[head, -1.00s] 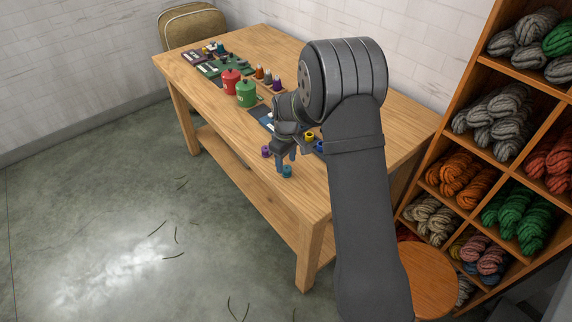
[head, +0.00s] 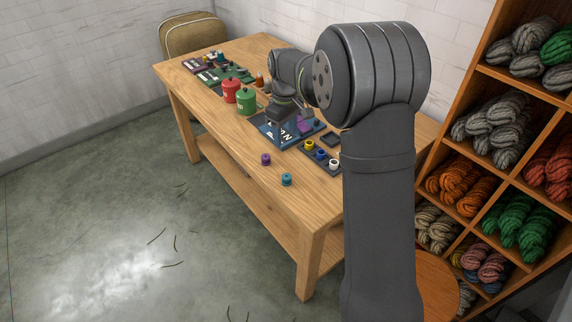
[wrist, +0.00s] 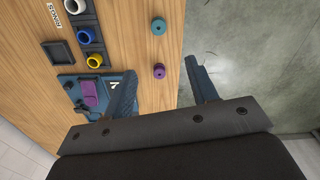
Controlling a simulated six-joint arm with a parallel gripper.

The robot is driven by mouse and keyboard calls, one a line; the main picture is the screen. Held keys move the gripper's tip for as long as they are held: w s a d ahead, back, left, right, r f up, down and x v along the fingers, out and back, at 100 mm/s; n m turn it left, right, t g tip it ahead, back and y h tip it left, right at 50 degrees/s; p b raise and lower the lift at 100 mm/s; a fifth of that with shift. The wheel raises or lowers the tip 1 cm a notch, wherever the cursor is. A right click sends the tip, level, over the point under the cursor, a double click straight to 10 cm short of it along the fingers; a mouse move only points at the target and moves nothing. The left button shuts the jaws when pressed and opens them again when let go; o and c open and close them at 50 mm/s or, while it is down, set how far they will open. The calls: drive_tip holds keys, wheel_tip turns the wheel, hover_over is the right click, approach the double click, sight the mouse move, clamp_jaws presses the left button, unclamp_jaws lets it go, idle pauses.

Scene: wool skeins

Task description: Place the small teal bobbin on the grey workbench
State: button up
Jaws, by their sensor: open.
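The small teal bobbin (head: 286,180) stands on the wooden bench top (head: 225,146) near its front edge. It also shows in the wrist view (wrist: 159,26), apart from my gripper and beyond its fingertips. My gripper (wrist: 158,75) is open and empty, with its two fingers spread. The bench top looks like light brown wood; I see no grey workbench surface.
A purple bobbin (head: 266,159) stands near the teal one, by the edge. A dark rack (head: 322,153) holds yellow, blue and white spools. A blue tray (head: 272,136) lies behind. The front strip is mostly clear.

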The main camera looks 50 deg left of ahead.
hover_over(287, 176)
drive_tip(key=f, duration=1.2)
drive_tip(key=shift+s+d+f, duration=0.15)
drive_tip(key=shift+s+d, duration=0.1)
drive_tip(key=shift+s, duration=0.05)
drive_tip(key=shift+w+a+f, duration=0.15)
drive_tip(key=shift+f, duration=1.3)
drive_tip(key=shift+w+a+f, duration=0.1)
drive_tip(key=shift+f, duration=1.35)
drive_tip(key=shift+c, duration=0.4)
drive_tip(key=c, duration=1)
drive_tip(key=shift+r, duration=0.1)
